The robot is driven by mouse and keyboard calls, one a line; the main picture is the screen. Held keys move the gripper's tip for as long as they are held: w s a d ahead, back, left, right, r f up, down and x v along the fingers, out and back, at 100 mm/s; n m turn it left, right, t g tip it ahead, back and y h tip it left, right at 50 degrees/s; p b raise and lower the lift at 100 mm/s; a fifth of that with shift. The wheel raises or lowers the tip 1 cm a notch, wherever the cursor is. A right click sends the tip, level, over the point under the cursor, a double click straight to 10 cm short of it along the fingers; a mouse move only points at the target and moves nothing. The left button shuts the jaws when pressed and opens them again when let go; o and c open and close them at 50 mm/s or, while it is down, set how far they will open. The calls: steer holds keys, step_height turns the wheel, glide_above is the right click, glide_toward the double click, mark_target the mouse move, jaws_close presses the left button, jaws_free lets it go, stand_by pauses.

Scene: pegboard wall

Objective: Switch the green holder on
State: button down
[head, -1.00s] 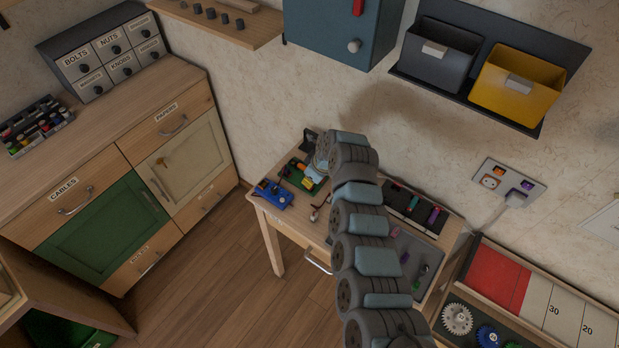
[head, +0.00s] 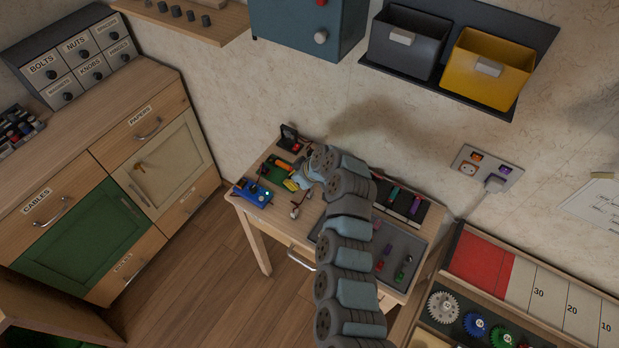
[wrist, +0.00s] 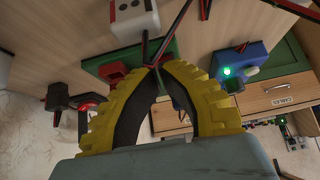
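The green holder (head: 272,174) is on the small wooden table, behind the blue holder (head: 251,193). In the wrist view the green holder (wrist: 170,50) is a green base with a red part (wrist: 112,70), partly hidden by my gripper. I cannot tell whether the tips touch the holder. In the head view my gripper (head: 291,184) is at the holder's right side. The blue holder (wrist: 250,58) shows a lit green light; no lit light shows on the green one.
A white block (wrist: 133,18) with dark and red rods lies close to the fingers. A black stand (head: 289,137) with a red part is behind the green holder. A grey tray (head: 392,262) with small coloured pieces is at the right of the table.

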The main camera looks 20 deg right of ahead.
steer(key=shift+s+d, duration=0.1)
steer(key=shift+d, duration=0.05)
steer(key=shift+w+a, duration=0.2)
steer(key=shift+a, duration=0.05)
steer(key=shift+w, duration=0.1)
steer(key=shift+w+a+b, duration=0.35)
steer(key=shift+w, duration=0.15)
steer(key=shift+r, duration=0.1)
steer(key=r, duration=0.2)
steer(key=r+p, duration=0.1)
steer(key=r, duration=0.1)
steer(key=shift+w+a+r, duration=0.2)
steer(key=shift+r, duration=0.1)
steer(key=shift+s+d+r, duration=0.15)
steer(key=shift+s+d, duration=0.05)
steer(key=shift+d, duration=0.05)
steer(key=v, duration=0.9)
steer(key=shift+s+d+f+p, duration=0.15)
steer(key=shift+s+f+p, duration=0.15)
steer(key=shift+s+p, duration=0.05)
